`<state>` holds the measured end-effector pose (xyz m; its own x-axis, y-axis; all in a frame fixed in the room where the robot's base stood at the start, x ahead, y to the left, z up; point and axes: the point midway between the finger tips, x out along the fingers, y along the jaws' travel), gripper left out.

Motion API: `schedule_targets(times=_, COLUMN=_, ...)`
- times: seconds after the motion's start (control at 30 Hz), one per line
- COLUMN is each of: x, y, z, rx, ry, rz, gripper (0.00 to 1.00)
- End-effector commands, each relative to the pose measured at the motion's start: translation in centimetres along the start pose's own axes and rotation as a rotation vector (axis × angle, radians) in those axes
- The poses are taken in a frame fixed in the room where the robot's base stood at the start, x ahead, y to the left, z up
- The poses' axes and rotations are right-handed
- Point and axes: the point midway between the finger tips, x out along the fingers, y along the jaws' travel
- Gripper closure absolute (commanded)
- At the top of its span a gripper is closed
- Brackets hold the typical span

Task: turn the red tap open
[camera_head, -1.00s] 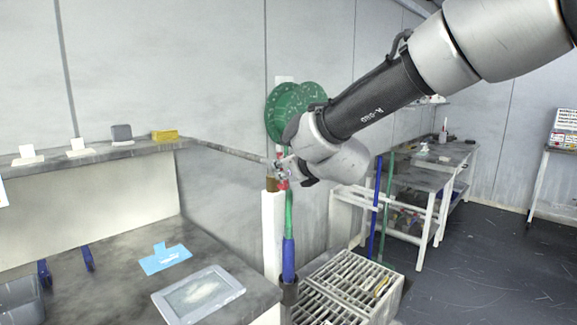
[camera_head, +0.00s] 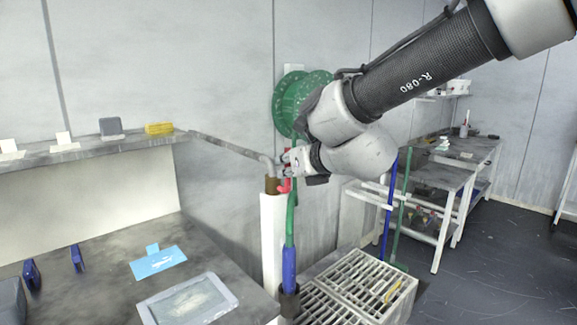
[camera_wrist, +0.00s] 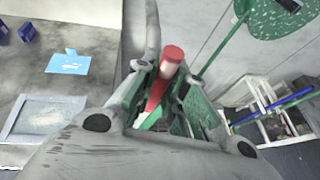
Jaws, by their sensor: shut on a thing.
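My wrist hides part of the tap in the head view.
A green hose with a blue nozzle (camera_head: 289,265) hangs beside the post. A green hose reel (camera_head: 297,100) is on the wall behind. A slatted white crate (camera_head: 355,285) stands below. A bench (camera_head: 95,262) at left holds a tray (camera_head: 188,300) and a blue card (camera_head: 158,262).

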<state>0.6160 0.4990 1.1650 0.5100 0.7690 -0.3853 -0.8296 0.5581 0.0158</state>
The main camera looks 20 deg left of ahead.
Motion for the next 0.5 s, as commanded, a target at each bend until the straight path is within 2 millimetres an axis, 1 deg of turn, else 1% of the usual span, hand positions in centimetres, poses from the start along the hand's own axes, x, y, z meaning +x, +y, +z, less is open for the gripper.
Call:
schedule_targets(times=0.03, x=0.04, y=-0.05, z=-0.21, rx=0.003, ry=0.004, rz=-0.001, gripper=1.0)
schedule_targets(times=0.07, x=0.05, y=-0.06, z=-0.22, rx=0.002, ry=0.004, rz=-0.001, gripper=0.82)
schedule_targets(times=0.1, x=0.05, y=-0.06, z=-0.2, rx=0.002, ry=0.004, rz=-0.001, gripper=0.74)
schedule_targets(times=0.17, x=0.05, y=-0.06, z=-0.17, rx=0.002, ry=0.003, rz=-0.001, gripper=0.65)
schedule_targets(times=0.5, x=-0.18, y=-0.05, z=-0.01, rx=0.001, ry=0.0, rz=-0.001, gripper=0.65)
